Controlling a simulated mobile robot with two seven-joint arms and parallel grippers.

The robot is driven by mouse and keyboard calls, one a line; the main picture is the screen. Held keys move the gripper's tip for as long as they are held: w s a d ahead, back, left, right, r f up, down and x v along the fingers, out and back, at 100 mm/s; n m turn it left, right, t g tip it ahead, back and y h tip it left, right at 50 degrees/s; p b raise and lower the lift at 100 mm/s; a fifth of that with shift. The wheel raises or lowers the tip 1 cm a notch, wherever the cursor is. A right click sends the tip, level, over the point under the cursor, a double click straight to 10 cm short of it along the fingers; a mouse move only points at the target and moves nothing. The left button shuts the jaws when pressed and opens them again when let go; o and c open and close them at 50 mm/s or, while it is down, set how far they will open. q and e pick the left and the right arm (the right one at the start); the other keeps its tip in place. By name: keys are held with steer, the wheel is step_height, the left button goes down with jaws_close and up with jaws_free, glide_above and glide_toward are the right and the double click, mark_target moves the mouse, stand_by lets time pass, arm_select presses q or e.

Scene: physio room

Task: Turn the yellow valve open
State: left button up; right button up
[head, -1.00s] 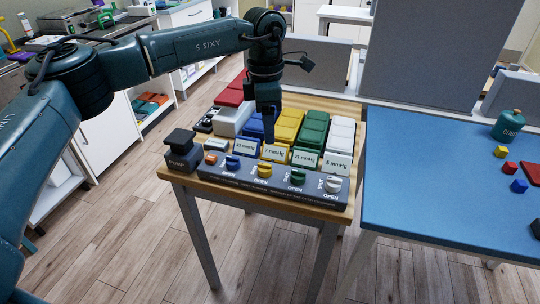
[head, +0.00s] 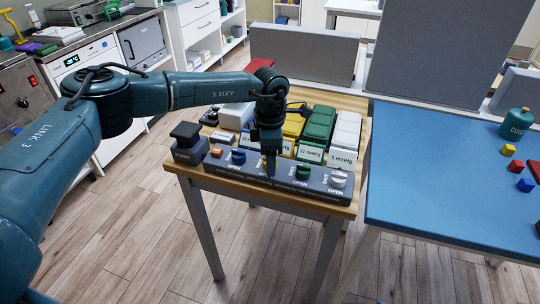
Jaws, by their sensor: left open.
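My left gripper (head: 270,168) points down over the dark valve bar (head: 318,194) at the front of the small wooden table. Its fingers are at the place of the yellow valve, between the blue valve (head: 238,157) and the green valve (head: 303,172). The gripper hides the yellow valve, so I cannot tell its handle's direction or whether the fingers touch it. The gripper is open. A white valve (head: 339,180) sits at the bar's right end. My right gripper is not in view.
Behind the bar stand labelled blocks, among them a yellow one (head: 293,125), a green one (head: 319,124) and a white one (head: 346,130). A black pump block (head: 187,146) stands at the left. A blue-topped table (head: 430,180) with small coloured pieces is on the right.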

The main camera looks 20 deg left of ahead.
arm_select(q)
steer(key=c, duration=1)
steer(key=shift+o, duration=0.2)
steer(key=shift+n, duration=0.4)
steer(key=n, duration=0.3)
steer(key=shift+n, duration=0.4)
steer(key=n, duration=0.4)
steer(key=shift+n, duration=0.3)
steer(key=n+p, duration=0.1)
steer(key=n, duration=0.3)
steer(key=shift+n+p, duration=0.4)
steer(key=shift+n, duration=2.1)
